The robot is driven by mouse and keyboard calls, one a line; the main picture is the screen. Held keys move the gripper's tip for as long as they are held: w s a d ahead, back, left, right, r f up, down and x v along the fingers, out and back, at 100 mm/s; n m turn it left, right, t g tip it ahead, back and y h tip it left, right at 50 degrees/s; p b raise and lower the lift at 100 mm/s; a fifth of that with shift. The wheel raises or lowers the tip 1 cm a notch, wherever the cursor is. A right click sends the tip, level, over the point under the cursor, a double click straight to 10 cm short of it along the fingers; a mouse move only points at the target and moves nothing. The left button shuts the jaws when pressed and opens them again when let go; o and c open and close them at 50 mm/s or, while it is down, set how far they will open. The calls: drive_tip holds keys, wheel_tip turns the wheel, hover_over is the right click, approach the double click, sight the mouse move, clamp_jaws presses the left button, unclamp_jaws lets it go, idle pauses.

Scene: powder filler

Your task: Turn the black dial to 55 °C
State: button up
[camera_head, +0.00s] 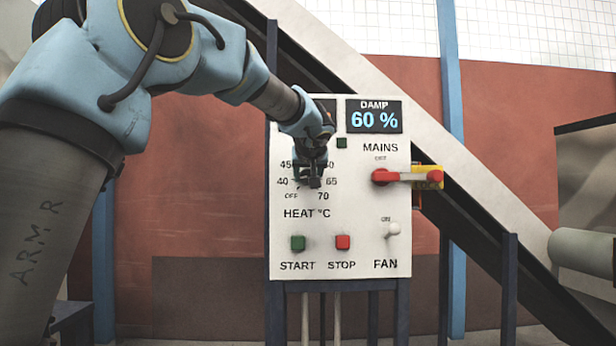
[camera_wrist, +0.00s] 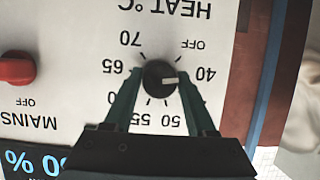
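The black dial (camera_wrist: 158,76) is on a white panel, seen upside down in the wrist view. Its white pointer mark is turned toward 40, on the right in that view. The 55 mark (camera_wrist: 137,118) shows below the dial. My gripper (camera_wrist: 160,71) has one finger on each side of the dial, with narrow gaps apparently left between fingers and dial.
The panel (camera_head: 336,229) also carries a red MAINS handle (camera_head: 405,176), a green START button (camera_head: 298,242), a red STOP button (camera_head: 343,242) and a white FAN switch (camera_head: 392,230). A display (camera_head: 374,117) reads DAMP 60 %. My arm partly covers another display.

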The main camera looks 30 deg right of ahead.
drive_tip(key=c, duration=0.8)
